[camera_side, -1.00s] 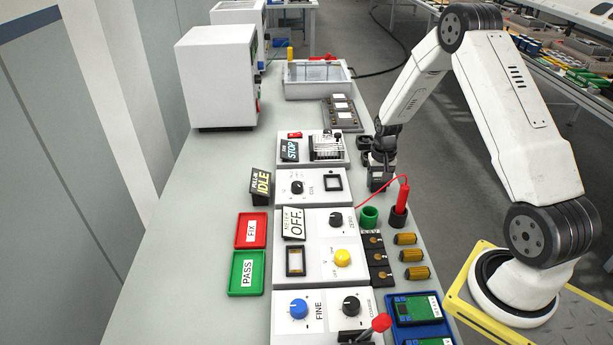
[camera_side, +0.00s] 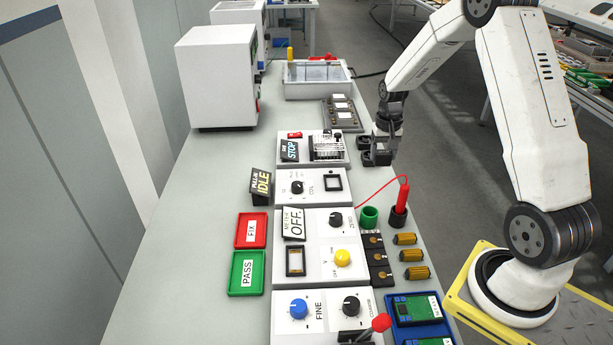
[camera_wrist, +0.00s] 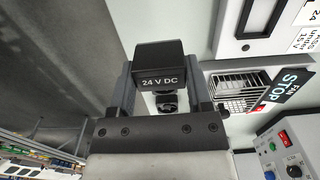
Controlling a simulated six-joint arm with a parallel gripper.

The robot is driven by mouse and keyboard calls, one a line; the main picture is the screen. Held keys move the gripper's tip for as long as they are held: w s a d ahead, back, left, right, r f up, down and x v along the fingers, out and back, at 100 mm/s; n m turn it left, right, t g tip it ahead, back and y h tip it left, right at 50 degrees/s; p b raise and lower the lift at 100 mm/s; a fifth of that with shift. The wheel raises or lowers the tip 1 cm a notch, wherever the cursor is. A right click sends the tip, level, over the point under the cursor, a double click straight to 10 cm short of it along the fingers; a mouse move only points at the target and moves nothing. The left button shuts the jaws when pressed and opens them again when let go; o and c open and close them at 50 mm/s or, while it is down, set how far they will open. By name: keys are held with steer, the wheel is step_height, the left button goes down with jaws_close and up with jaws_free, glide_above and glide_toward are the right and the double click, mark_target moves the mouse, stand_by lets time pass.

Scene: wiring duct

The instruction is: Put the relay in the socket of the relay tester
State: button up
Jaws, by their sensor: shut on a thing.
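The relay is a black block marked "24 V DC" (camera_wrist: 160,65) in the wrist view. My gripper (camera_wrist: 163,85) is shut on it, with one finger on each side. In the side view my gripper (camera_side: 378,157) is at the right edge of the bench, beside the fan panel and behind the relay tester; the relay is hard to separate from the dark fingers there. The relay tester (camera_side: 313,187) is a white panel with an "IDLE" sign (camera_side: 261,184), a coil knob and a black-framed square socket (camera_side: 333,183) that looks empty.
Small black parts (camera_side: 363,142) stand close to my gripper. The fan panel with a "STOP" sign (camera_side: 289,151) and wire cage (camera_side: 327,148) is to its left.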

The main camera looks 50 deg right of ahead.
steer(key=shift+r, duration=0.4)
steer(key=shift+a, duration=0.1)
stand_by(0.3)
steer(key=shift+a+r+n, duration=0.4)
steer(key=shift+a+n, duration=0.25)
steer(key=shift+n, duration=0.25)
steer(key=s+a+r+n, duration=0.2)
steer(key=a+n, duration=0.3)
steer(key=n, duration=0.3)
steer(key=s+a+r+n, duration=0.2)
steer(key=a+r+n, duration=0.1)
steer(key=a+n, duration=0.3)
steer(key=shift+s+a+r+n, duration=0.15)
steer(key=shift+a+r+n, duration=0.05)
steer(key=shift+n, duration=0.9)
steer(key=w+d+f, duration=0.1)
steer(key=w+f, duration=0.1)
steer(key=w, duration=0.2)
steer(key=w+d+f, duration=0.1)
steer(key=w+f, duration=0.2)
steer(key=w, duration=0.1)
steer(key=w+d+f, duration=0.1)
steer(key=w+f, duration=0.2)
steer(key=w, duration=0.1)
steer(key=shift+d+f, duration=0.15)
steer(key=shift+w+d+f, duration=0.1)
steer(key=shift+w+f, duration=0.4)
